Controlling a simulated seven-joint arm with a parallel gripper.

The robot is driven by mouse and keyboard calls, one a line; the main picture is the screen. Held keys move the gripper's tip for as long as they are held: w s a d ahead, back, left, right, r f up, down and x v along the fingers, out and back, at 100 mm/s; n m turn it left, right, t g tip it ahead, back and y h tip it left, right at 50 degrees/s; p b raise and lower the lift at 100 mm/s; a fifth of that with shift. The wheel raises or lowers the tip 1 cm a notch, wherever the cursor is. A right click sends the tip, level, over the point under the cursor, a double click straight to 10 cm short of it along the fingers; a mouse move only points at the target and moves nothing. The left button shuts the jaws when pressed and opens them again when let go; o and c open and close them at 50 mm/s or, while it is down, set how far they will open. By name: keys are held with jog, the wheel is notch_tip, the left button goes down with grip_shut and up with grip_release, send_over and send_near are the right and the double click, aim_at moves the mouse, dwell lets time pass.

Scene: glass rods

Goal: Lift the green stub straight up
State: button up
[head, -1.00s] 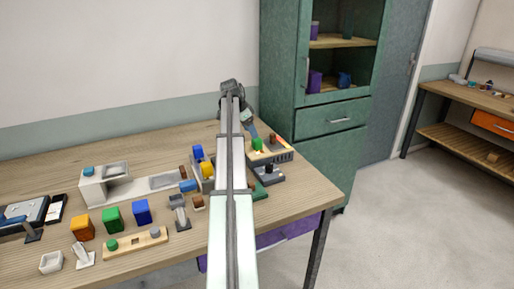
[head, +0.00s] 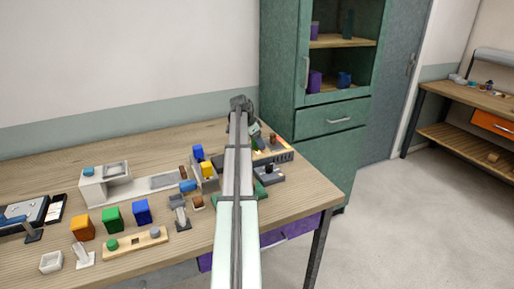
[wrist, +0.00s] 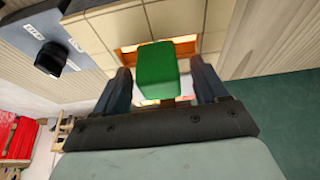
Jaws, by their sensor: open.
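The green stub (wrist: 157,70) is a green block with rounded edges, seen large in the wrist view. It stands between the two dark fingers of my gripper (wrist: 160,66). The fingers are open, with a narrow gap visible on each side of the stub. An orange-edged recess (wrist: 186,40) shows behind the stub on a pale tiled surface. In the head view my gripper (head: 256,134) is over the tray (head: 284,157) at the table's back right, and my arm and gripper largely hide the stub there.
A brown-orange piece (head: 273,139) stands in the tray, right of my gripper. A dark grey fixture (head: 269,174) lies in front of the tray. Left of my arm are a blue block (head: 198,152), a yellow block (head: 207,170) and a wooden board (head: 135,245). The table's right edge is close.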

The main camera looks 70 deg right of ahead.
jog(key=c, duration=1.1)
jog(key=shift+r, duration=0.1)
jog(key=shift+c, duration=0.2)
notch_tip(320, 180, up, 10)
jog(key=shift+f, duration=0.1)
